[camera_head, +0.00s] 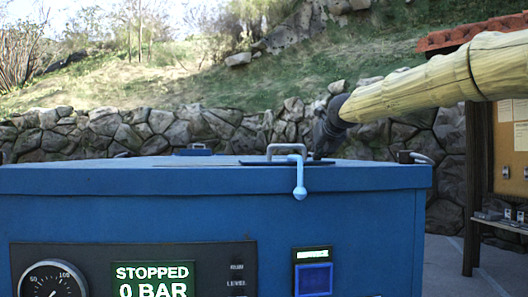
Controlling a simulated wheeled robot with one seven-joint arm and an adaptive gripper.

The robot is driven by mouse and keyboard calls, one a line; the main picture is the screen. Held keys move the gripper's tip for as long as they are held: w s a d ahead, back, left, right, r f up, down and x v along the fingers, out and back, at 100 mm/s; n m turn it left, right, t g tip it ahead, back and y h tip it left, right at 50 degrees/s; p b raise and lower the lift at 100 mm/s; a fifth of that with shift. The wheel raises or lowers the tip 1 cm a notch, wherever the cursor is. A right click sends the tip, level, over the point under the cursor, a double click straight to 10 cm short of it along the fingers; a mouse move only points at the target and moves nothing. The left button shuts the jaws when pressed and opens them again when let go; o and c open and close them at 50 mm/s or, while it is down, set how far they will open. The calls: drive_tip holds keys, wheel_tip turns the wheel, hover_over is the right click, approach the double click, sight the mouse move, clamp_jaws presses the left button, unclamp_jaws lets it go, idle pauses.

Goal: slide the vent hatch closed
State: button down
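A blue cabinet (120,215) fills the lower left and middle. On its top lies a flat dark blue plate (262,163) with a grey bar handle (287,148), which looks like the vent hatch. A thin dark strip (195,167) shows on the top left of the plate; at this flat angle I cannot tell how far the hatch is open. My yellow arm comes in from the right. My dark gripper (322,150) points down just right of the handle, at the plate's right end. Its fingertips are small and dark, so I cannot tell whether it touches the handle.
A light blue lever (299,178) hangs over the cabinet's front edge, below the handle. The front panel has a gauge (52,280), a green display (153,280) reading STOPPED 0 BAR and a blue square button (313,279). A notice board (510,145) stands at right.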

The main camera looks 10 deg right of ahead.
drive_tip(key=shift+s+a+f+b, duration=0.15)
drive_tip(key=shift+a+b, duration=0.45)
drive_tip(key=shift+a, duration=3.1)
drive_tip(key=shift+s+a+b, duration=0.1)
drive_tip(key=shift+a+b, duration=0.5)
drive_tip(key=shift+a, duration=3.05)
drive_tip(key=shift+s+a, duration=0.2)
drive_tip(key=shift+a, duration=6.35)
drive_tip(key=shift+w+d+r+p, duration=0.1)
drive_tip(key=shift+d+r+p, duration=0.5)
drive_tip(key=shift+r, duration=0.2)
drive_tip(key=shift+d+r+p, duration=0.35)
drive_tip(key=shift+r+p, duration=0.1)
drive_tip(key=shift+r, duration=0.25)
drive_tip(key=shift+d+r, duration=0.15)
drive_tip(key=shift+d, duration=0.1)
drive_tip(key=shift+a, duration=0.1)
drive_tip(key=shift+s+b, duration=0.3)
drive_tip(key=shift+s, duration=0.25)
drive_tip(key=s+r+b, duration=0.2)
drive_tip(key=s+b, duration=0.2)
drive_tip(key=s, duration=0.7)
drive_tip(key=shift+d, duration=0.25)
